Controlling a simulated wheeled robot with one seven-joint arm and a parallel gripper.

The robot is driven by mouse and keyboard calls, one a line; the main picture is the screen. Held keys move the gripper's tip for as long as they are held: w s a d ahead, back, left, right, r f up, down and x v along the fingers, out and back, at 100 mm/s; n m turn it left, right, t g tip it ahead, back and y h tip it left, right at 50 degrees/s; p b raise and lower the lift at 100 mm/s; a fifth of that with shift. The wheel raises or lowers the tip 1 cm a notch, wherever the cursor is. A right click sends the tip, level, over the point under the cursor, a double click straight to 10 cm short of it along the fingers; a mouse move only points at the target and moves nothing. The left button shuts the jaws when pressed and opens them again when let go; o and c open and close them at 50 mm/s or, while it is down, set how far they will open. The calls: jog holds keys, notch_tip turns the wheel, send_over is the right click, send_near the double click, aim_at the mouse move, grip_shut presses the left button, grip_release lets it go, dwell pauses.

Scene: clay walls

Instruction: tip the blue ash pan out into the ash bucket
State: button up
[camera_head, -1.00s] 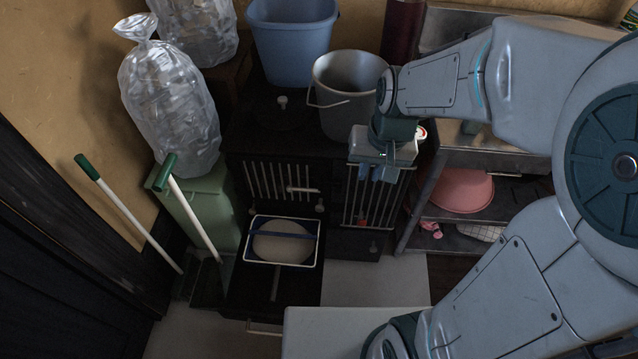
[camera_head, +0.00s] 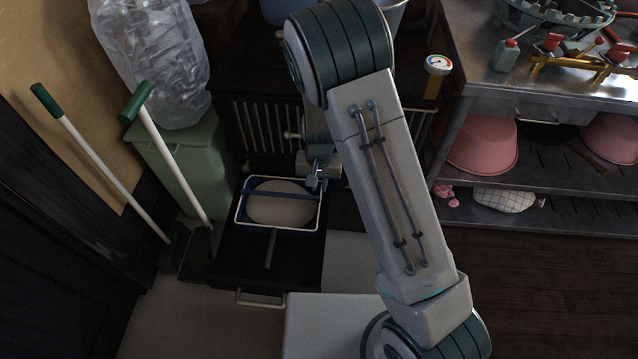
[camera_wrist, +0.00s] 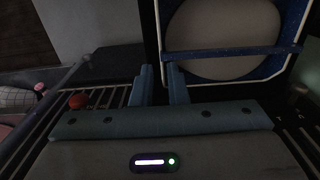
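The blue ash pan (camera_head: 243,220) has a pale rim and a blue bar across its top. It sits level on the dark pulled-out tray, with a pale rounded mound inside. It also shows in the wrist view (camera_wrist: 247,77), at upper right. My gripper (camera_head: 316,183) is just beside the pan's right edge. The grey ash bucket (camera_head: 397,10) shows only a bit of rim at the top; my arm hides the rest.
A green bin (camera_head: 180,150) with two white-handled tools (camera_head: 175,170) stands left of the pan. A clear bag (camera_head: 150,60) rests above it. Stove bars (camera_head: 262,125) lie behind. A metal shelf with pink bowls (camera_head: 485,142) is at right. Pale floor lies in front.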

aim_at(319, 199)
notch_tip(319, 199, down, 13)
jog(key=b, duration=0.4)
jog(key=shift+f, duration=0.1)
grip_shut()
dwell(3.0)
jog(key=shift+r+p, duration=1.75)
jog(key=shift+r, duration=0.85)
